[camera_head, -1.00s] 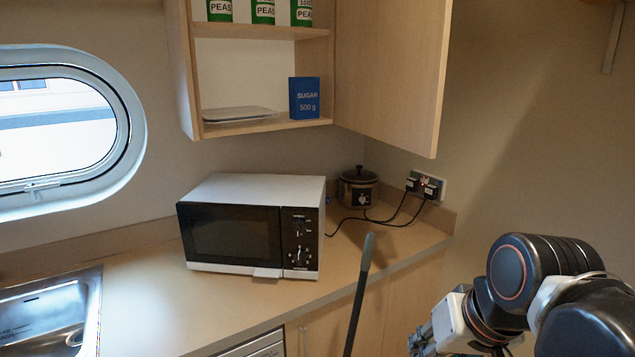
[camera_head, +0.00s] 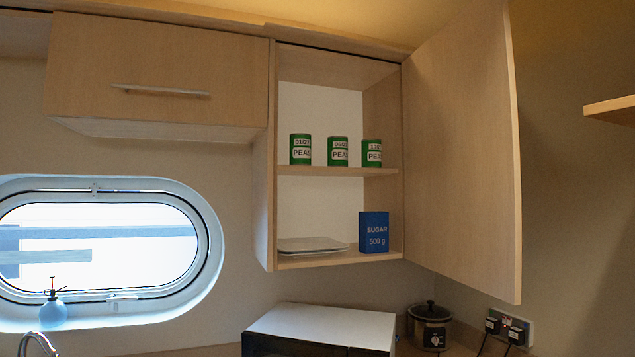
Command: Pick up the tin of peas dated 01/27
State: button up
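Three green and white tins of peas stand upright in a row on the upper shelf of an open wall cupboard. The middle tin (camera_head: 338,152) and the right tin (camera_head: 371,153) carry other dates, too small to read surely. The tins stand a little apart from one another. My gripper is out of view, so its state is hidden.
The cupboard door (camera_head: 462,150) stands open on the right. Below the tins are a blue sugar box (camera_head: 374,234) and a flat pale plate or scale (camera_head: 312,245). A closed cupboard (camera_head: 158,75) is at left. A microwave (camera_head: 320,326) and slow cooker (camera_head: 430,326) stand beneath.

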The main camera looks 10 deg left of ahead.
aim_at(300, 144)
jog(key=i+l+u, duration=0.35)
jog(key=l+u, duration=0.15)
jog(key=i+l+u, duration=0.25)
jog(key=l, duration=0.15)
jog(key=l+u, duration=0.25)
jog(key=l, duration=0.1)
